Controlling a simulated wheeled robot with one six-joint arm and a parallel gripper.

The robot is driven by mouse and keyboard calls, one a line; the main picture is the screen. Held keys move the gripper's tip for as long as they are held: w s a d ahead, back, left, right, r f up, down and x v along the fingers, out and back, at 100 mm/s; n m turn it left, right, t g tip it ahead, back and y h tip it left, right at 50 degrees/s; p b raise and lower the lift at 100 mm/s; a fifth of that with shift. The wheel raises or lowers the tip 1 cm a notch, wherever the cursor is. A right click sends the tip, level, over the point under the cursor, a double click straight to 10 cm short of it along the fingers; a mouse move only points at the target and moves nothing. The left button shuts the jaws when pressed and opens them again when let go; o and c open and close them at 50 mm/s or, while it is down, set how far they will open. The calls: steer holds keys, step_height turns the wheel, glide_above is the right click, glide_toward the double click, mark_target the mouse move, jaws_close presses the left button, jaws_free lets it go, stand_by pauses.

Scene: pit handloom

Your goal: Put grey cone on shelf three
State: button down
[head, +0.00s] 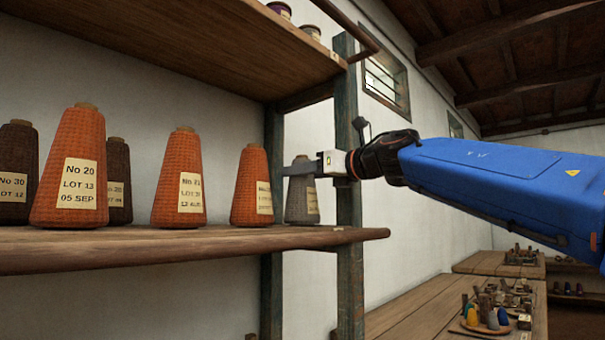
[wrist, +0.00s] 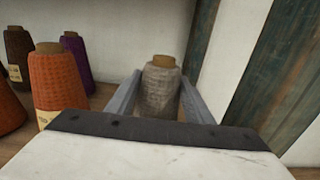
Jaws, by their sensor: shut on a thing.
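The grey cone (head: 301,199) is at the right end of a wooden shelf (head: 150,262), beside the nearest orange cone (head: 250,185). It is upright, with a pale label partly in view. My gripper (head: 300,169) is shut on the grey cone from the right side. In the wrist view the grey cone (wrist: 160,88) stands between the two fingers, its brown top showing above them. Its base is hidden in the wrist view; in the head view it looks at shelf height, but I cannot tell whether it touches the board.
Orange cones (head: 179,180) and dark brown cones (head: 117,182) stand to the left on the shelf. A purple cone (wrist: 76,60) shows behind. A green-worn post (head: 348,215) rises close by my gripper. An upper shelf (head: 190,45) is overhead. A workbench (head: 420,305) stands lower right.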

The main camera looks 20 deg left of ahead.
steer(key=c, duration=0.9)
jaws_free()
steer(key=v, duration=1.2)
